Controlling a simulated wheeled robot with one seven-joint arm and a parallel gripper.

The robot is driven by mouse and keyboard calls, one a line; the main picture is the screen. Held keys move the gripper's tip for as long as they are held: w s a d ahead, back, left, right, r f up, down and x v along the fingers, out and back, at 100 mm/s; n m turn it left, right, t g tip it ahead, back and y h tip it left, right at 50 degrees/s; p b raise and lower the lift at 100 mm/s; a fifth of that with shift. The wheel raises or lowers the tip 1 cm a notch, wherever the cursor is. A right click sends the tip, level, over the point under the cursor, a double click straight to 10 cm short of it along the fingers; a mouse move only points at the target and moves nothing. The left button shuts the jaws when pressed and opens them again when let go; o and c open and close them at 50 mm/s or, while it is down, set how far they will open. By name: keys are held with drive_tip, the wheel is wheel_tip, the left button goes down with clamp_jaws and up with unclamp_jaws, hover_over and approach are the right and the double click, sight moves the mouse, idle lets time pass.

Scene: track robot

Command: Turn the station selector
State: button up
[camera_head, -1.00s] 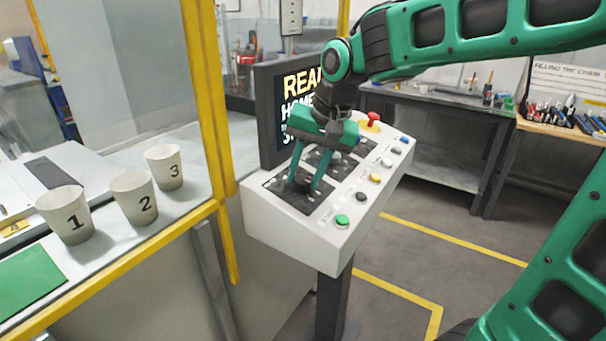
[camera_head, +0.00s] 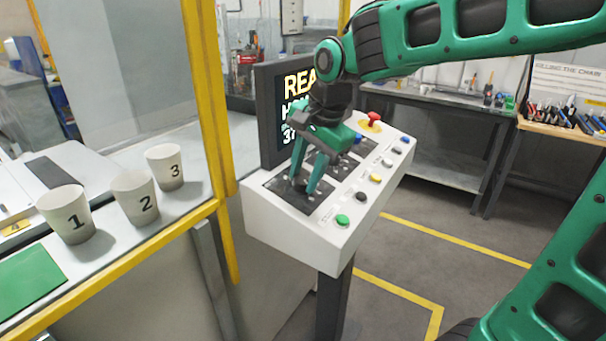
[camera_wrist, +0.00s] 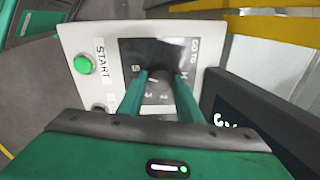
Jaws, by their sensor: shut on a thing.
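The station selector is a dark knob (camera_wrist: 158,70) on a black "GO TO" plate (camera_wrist: 150,48) with S, H and number marks around it. The plate is at the near left of the sloping control panel (camera_head: 268,216). My gripper (camera_head: 304,188) reaches down onto it, its two green fingers on either side of the knob. In the wrist view my gripper (camera_wrist: 160,76) is shut on the knob, and the fingers hide part of it and some marks. I cannot tell which mark the knob points to.
A dark screen (camera_head: 270,115) stands behind the panel. A green START button (camera_head: 342,221), other small buttons and a red knob (camera_head: 373,118) are on the panel. White cups numbered 1 (camera_head: 64,214), 2 (camera_head: 134,196) and 3 (camera_head: 164,166) stand left, behind a yellow frame (camera_head: 204,95).

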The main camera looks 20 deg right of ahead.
drive_tip(key=shift+w+r, duration=0.1)
drive_tip(key=shift+w, duration=0.05)
drive_tip(key=o, duration=1)
drive_tip(key=shift+o, duration=0.2)
drive_tip(key=v, duration=1)
drive_tip(key=shift+r, duration=0.25)
